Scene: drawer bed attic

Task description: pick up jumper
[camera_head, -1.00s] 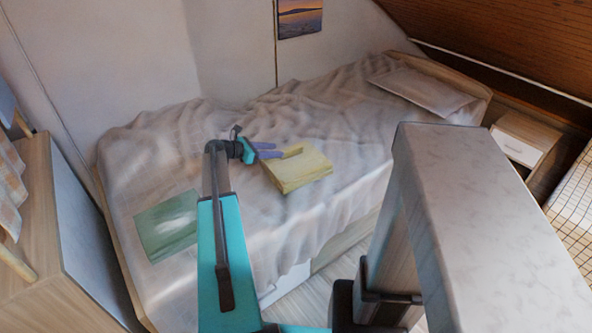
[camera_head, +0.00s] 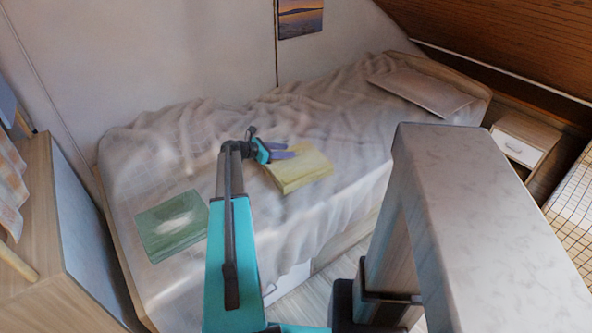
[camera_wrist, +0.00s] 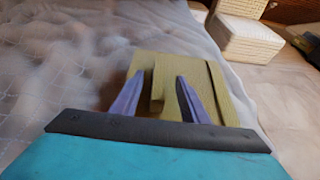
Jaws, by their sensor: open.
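A yellow folded cloth item (camera_head: 303,172), which looks like the jumper, lies on the bed (camera_head: 330,215) near its middle. It also fills the middle of the wrist view (camera_wrist: 215,95), with a raised folded edge showing between the fingers. My gripper (camera_head: 289,151) is at the left back edge of the jumper. In the wrist view my gripper (camera_wrist: 160,76) is open, its two purple fingers apart and overlapping the jumper. I cannot tell whether they touch it. Nothing is visibly held.
A flat green item (camera_head: 165,230) with a pale patch lies on the bed to the left. A pillow (camera_head: 422,90) lies at the far right end. A wooden cabinet (camera_head: 55,240) stands at left, and a nightstand (camera_head: 520,145) at right. Rumpled bedding surrounds the jumper.

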